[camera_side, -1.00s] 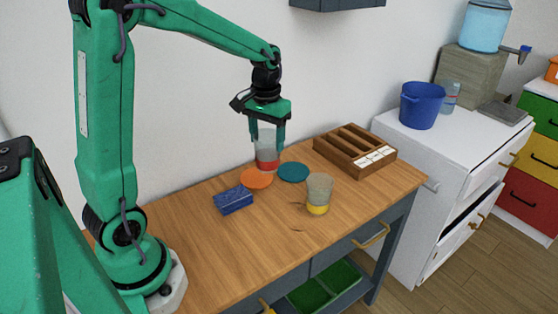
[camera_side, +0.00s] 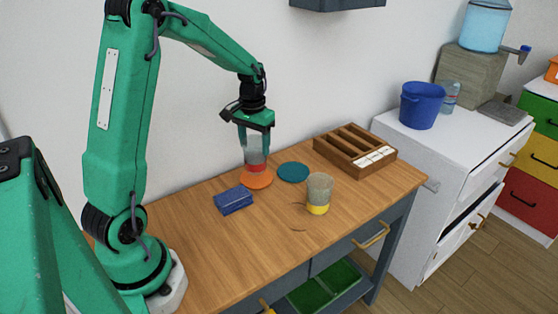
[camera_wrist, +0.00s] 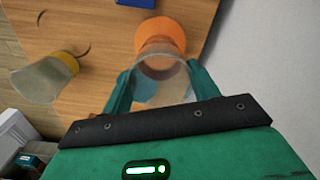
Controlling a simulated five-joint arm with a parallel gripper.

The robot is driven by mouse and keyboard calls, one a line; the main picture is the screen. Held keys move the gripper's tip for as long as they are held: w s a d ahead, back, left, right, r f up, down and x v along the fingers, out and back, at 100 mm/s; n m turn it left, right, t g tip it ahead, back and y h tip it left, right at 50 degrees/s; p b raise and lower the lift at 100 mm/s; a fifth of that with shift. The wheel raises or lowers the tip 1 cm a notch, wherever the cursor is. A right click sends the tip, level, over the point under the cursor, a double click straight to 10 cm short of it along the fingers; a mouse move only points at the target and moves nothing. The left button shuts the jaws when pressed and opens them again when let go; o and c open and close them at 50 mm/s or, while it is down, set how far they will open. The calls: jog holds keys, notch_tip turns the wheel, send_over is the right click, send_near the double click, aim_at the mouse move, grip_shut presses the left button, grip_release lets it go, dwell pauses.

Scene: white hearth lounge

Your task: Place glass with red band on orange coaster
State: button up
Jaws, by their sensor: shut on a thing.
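My gripper (camera_side: 255,149) is shut on the clear glass with a red band (camera_side: 256,166) and holds it upright. The glass is at the orange coaster (camera_side: 260,182), over its back part in the side view; I cannot tell whether its base touches. In the wrist view the glass (camera_wrist: 168,78) sits between my two fingers, with the orange coaster (camera_wrist: 165,30) showing beyond it. A teal coaster (camera_side: 293,172) lies to the right, empty.
A glass with a yellow band (camera_side: 319,194) stands at the front right. A wooden compartment tray (camera_side: 355,150) is at the back right.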

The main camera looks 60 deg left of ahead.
jog(key=shift+f, duration=1.35)
jog(key=shift+f, duration=0.1)
jog(key=o, duration=1.4)
notch_tip(320, 180, up, 12)
jog(key=shift+r, duration=0.15)
